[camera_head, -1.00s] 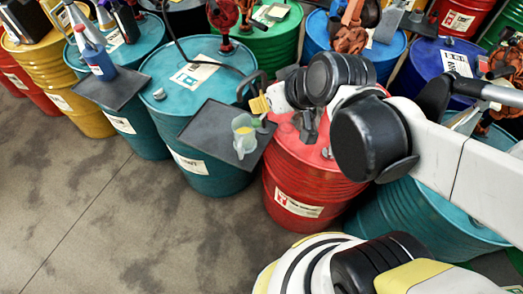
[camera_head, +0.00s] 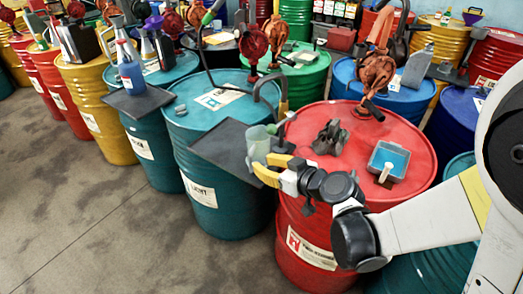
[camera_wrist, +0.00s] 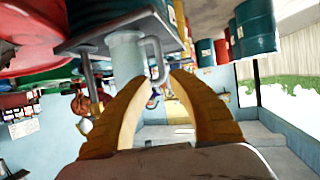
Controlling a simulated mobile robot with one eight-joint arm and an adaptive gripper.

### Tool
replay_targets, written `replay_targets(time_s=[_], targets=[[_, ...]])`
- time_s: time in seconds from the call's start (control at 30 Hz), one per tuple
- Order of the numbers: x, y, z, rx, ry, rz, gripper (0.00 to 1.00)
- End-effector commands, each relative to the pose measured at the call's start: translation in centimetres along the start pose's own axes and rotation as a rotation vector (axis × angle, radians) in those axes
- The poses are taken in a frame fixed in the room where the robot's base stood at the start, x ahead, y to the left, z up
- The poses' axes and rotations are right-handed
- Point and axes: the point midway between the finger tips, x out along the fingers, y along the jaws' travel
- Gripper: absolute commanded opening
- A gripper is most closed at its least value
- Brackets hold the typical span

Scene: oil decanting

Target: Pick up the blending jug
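The blending jug (camera_head: 258,143) is a pale green, translucent jug standing upright on a dark tray (camera_head: 218,147) at the edge of a teal drum. In the wrist view the scene is upside down. In the wrist view my gripper (camera_wrist: 167,82) is open, with a clear gap between the fingertips. The handle is close to the tips; whether they touch is unclear.
A red drum (camera_head: 345,195) to the right carries a dark grey clamp-like object (camera_head: 331,138) and a grey container of blue liquid (camera_head: 389,160). A blue bottle (camera_head: 131,75) stands on another tray at left. Hoses and pumps rise behind. The floor at lower left is clear.

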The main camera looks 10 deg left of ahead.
Motion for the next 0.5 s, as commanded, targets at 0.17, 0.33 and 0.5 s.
replay_targets(time_s=[0.17, 0.33, 0.5], targets=[[1.9, -0.1, 0.1, 0.0, 0.0, -0.001, 0.23], [4.1, -0.4, 0.3, -0.001, -0.001, -0.002, 0.23], [6.5, -0.4, 0.2, -0.001, -0.001, -0.001, 0.23]])
